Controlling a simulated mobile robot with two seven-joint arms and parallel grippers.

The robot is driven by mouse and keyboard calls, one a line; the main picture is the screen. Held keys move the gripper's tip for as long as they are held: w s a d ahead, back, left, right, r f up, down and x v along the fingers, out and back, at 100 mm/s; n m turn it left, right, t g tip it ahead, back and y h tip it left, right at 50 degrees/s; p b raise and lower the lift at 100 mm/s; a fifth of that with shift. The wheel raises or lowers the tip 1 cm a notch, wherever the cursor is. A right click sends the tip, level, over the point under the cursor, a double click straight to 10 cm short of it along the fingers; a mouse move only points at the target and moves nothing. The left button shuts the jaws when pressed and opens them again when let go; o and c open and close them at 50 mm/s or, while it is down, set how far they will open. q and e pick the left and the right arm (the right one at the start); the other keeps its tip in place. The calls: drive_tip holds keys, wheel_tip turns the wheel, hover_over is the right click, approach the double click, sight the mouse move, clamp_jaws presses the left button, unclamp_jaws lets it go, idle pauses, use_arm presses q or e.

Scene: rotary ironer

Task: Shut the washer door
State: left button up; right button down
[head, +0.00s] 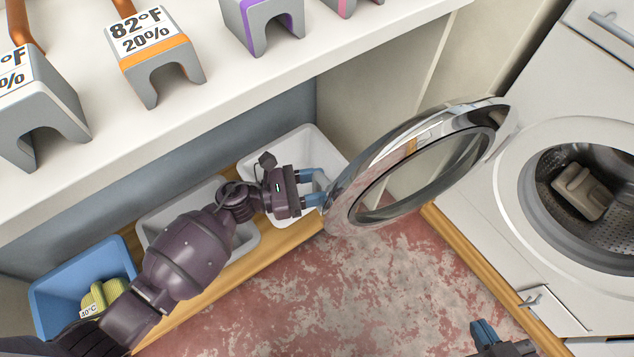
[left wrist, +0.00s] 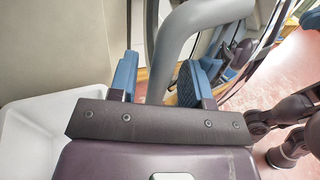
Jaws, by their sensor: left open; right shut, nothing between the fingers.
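The washer door (head: 345,205), a chrome ring with a glass middle, stands swung wide open to the left of the washer (head: 590,130). Its drum opening (head: 525,190) is uncovered. My left gripper (head: 313,187) is at the door's far left edge with its blue fingers apart. In the left wrist view a curved grey handle (left wrist: 178,45) passes between the open fingers of the left gripper (left wrist: 160,82); I cannot tell whether they touch it. My right gripper (head: 483,328) is shut and empty at the bottom, low in front of the washer.
A beige item (head: 578,190) lies in the drum. White (head: 325,145), grey (head: 250,243) and blue (head: 45,305) bins line the wooden ledge behind my left arm. A white shelf (head: 270,75) with labelled grey blocks (head: 155,60) runs above. The reddish floor (head: 400,280) below the door is clear.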

use_arm(q)
drive_tip(key=shift+d, duration=0.1)
drive_tip(key=shift+c, duration=0.3)
clamp_jaws()
drive_tip(key=shift+s, duration=0.15)
